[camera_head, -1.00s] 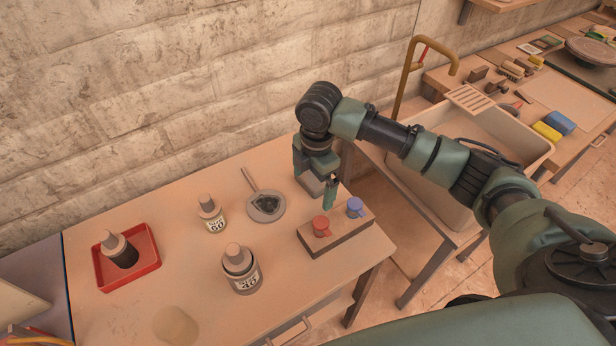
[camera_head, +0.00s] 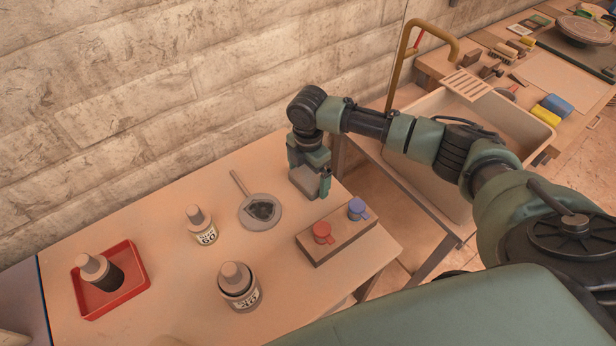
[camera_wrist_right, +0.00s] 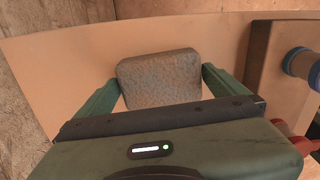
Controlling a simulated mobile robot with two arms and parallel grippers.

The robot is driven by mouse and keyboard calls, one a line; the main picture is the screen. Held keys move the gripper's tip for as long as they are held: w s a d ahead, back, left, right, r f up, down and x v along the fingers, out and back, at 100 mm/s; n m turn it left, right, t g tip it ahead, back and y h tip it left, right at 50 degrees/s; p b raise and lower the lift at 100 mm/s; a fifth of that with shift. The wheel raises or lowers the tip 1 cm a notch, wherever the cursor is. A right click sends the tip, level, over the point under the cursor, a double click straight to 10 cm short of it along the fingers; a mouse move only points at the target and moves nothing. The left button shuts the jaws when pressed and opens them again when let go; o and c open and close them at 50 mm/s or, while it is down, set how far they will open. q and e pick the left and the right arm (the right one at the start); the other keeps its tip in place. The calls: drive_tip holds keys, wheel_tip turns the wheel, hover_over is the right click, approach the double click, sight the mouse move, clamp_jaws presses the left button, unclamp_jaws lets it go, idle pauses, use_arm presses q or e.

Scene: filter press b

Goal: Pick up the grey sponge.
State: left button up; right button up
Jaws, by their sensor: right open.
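The grey sponge (camera_wrist_right: 160,82) shows in the right wrist view as a rounded, speckled block on the tan table top. It lies between the two green fingers of my right gripper (camera_head: 309,184), which is open. A finger stands at each side of the sponge, with the right one very close to its edge; I cannot tell whether either touches. My left gripper is not in view.
Bottles and a red tray (camera_head: 136,272) are further left. A sink (camera_head: 480,125) is at right.

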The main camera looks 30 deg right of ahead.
sight(308, 177)
drive_tip(key=shift+s+f, duration=0.1)
drive_tip(key=shift+f, duration=0.05)
drive_tip(key=c, duration=1.1)
drive_tip(key=shift+r, duration=0.25)
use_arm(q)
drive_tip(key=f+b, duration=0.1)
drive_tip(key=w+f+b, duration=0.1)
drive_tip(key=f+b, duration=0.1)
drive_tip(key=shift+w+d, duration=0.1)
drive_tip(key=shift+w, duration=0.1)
use_arm(e)
wheel_tip(308, 177, up, 20)
drive_tip(key=shift+f, duration=0.2)
drive_tip(key=o, duration=0.7)
drive_tip(key=c, duration=0.5)
